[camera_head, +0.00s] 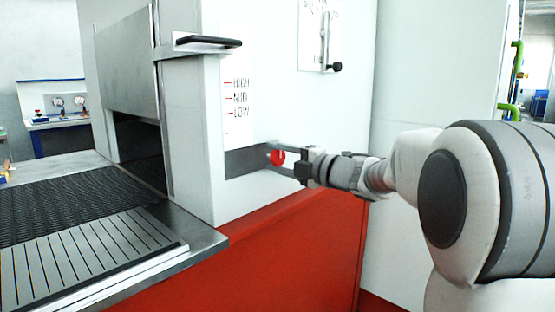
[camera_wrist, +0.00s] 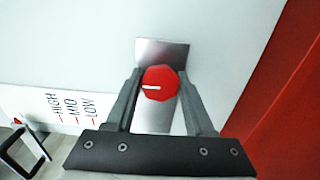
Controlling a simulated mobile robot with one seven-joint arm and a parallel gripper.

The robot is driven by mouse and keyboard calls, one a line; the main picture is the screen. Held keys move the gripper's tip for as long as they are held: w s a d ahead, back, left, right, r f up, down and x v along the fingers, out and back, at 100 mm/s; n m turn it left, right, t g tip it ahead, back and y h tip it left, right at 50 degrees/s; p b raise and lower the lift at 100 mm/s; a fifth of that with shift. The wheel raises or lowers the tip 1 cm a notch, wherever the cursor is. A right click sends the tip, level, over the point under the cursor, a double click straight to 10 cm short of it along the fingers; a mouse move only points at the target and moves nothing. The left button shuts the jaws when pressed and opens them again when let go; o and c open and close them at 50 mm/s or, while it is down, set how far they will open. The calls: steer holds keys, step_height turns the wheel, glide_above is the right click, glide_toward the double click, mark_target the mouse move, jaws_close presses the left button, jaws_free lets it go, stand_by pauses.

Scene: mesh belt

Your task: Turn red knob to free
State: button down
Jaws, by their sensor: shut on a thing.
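The red knob (camera_head: 277,157) sits on the grey plate (camera_head: 248,158) on the side of the white machine, below the HIGH, MID and LOW labels. In the wrist view the red knob (camera_wrist: 160,83) is round-edged with a white pointer line that lies almost level across its left half. My gripper (camera_head: 282,158) reaches it from the right. In the wrist view its two fingers (camera_wrist: 160,92) stand on either side of the knob, shut on it. Any marking around the knob is not readable.
The mesh belt (camera_head: 75,205) runs into the machine at left, with a metal slatted end (camera_head: 85,262). A black handle (camera_head: 208,40) juts out above the labels. A lever (camera_head: 325,45) is on the upper panel. The red base panel (camera_head: 290,255) lies below.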

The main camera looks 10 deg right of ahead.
steer(key=shift+c, duration=1.3)
jaws_free()
steer(key=p+v, duration=0.3)
steer(key=v, duration=1.4)
steer(key=shift+s+d+p, duration=0.15)
steer(key=shift+p, duration=0.15)
